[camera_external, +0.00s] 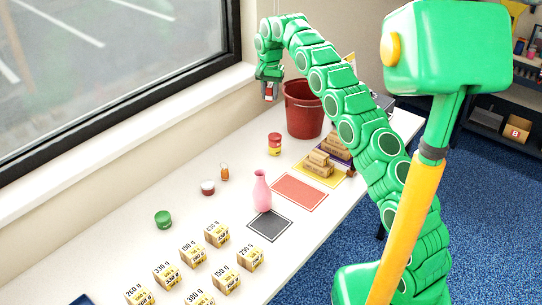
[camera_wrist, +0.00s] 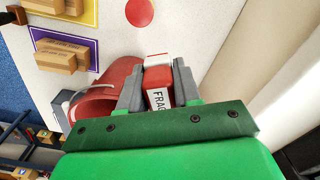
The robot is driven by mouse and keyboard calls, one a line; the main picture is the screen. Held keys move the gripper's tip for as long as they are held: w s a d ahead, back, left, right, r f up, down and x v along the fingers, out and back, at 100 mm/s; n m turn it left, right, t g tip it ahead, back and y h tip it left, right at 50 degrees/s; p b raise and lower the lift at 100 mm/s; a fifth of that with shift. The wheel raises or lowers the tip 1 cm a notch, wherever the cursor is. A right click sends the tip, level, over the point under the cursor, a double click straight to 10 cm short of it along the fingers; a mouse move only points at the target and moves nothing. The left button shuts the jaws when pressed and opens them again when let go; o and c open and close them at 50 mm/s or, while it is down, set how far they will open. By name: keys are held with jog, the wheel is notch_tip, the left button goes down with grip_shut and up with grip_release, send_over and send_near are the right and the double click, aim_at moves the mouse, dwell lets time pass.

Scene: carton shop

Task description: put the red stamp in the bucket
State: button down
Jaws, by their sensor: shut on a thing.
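My gripper (camera_external: 269,88) is shut on the red stamp (camera_external: 269,92), beside the upper left of the red bucket (camera_external: 304,115) in the external view. In the wrist view the red stamp (camera_wrist: 157,79), with a white label reading "FRAG", sits between the two grey fingers of my gripper (camera_wrist: 158,85). The bucket (camera_wrist: 112,76) shows just left of the fingers there, partly hidden by the left finger and the green gripper body. The stamp appears outside the bucket, to the side of its rim.
Brown blocks (camera_external: 319,162) lie on a yellow mat to the right. A pink vase (camera_external: 262,191), small jars and several labelled boxes (camera_external: 225,278) stand nearer. The window wall is close behind my gripper.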

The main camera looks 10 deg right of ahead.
jog(key=w+d+f+m, duration=0.2)
jog(key=w+d, duration=0.2)
jog(key=d, duration=0.4)
jog(key=w+d+f+m, duration=0.15)
jog(key=w+d, duration=0.25)
jog(key=d, duration=0.4)
jog(key=shift+m, duration=0.85)
jog(key=shift+w+d+f, duration=0.2)
jog(key=shift+w+f, duration=0.2)
jog(key=shift+f, duration=2.4)
jog(key=shift+w+d+f, duration=0.15)
jog(key=shift+w+f, duration=0.3)
jog(key=shift+f, duration=2.35)
jog(key=shift+w+d+f, duration=0.2)
jog(key=shift+w+f, duration=0.2)
jog(key=shift+f, duration=2.4)
jog(key=c, duration=0.8)
grip_release()
jog(key=shift+f, duration=0.1)
jog(key=shift+r, duration=6.1)
